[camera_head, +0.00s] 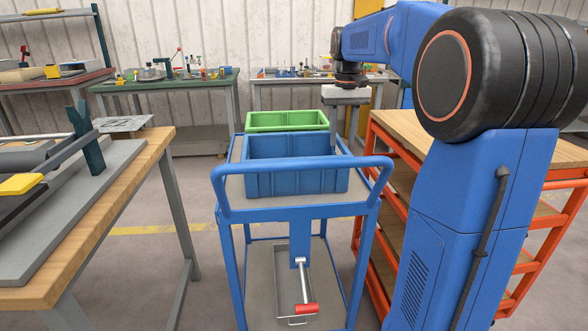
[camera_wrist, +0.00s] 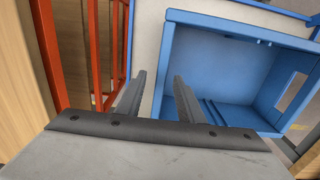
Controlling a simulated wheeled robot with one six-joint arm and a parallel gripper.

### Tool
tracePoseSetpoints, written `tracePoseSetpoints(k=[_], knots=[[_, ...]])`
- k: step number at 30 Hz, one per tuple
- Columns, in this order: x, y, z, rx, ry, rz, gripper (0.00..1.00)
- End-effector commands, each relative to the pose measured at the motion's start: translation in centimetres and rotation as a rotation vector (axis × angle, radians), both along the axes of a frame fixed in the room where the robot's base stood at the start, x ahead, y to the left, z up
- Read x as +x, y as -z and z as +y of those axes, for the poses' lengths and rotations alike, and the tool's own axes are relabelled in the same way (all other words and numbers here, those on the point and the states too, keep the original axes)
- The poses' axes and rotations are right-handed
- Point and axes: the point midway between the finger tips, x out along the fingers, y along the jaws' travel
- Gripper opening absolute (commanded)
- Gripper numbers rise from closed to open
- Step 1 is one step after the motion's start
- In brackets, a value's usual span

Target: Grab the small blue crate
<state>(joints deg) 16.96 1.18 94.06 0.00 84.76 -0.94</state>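The small blue crate (camera_head: 296,182) sits on the top shelf of a blue cart, in front of a green crate. It is open at the top and looks empty inside. It also shows in the wrist view (camera_wrist: 215,22), with one wall running up between my fingers. My gripper (camera_head: 347,122) points down over the crate's right end in the head view. In the wrist view my gripper (camera_wrist: 160,78) is open, its left finger over the shelf outside the crate and its right finger over the interior. I cannot tell whether the fingers touch the wall.
The green crate (camera_head: 287,121) stands close behind. The blue cart (camera_head: 290,210) has a raised handle at its front. An orange rack (camera_head: 400,170) stands close on the right. A wooden workbench (camera_head: 85,225) is on the left, with floor between it and the cart.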

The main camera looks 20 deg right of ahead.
Motion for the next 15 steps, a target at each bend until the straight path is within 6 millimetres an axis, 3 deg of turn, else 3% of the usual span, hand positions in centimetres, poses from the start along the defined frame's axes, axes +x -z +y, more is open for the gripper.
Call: tracePoseSetpoints(k=[6, 15], knots=[[-0.1, 2.5, 0.2, 0.000, 0.000, 0.001, 0.34], [0.0, 2.8, 0.2, 0.000, 0.000, 0.000, 0.34]])
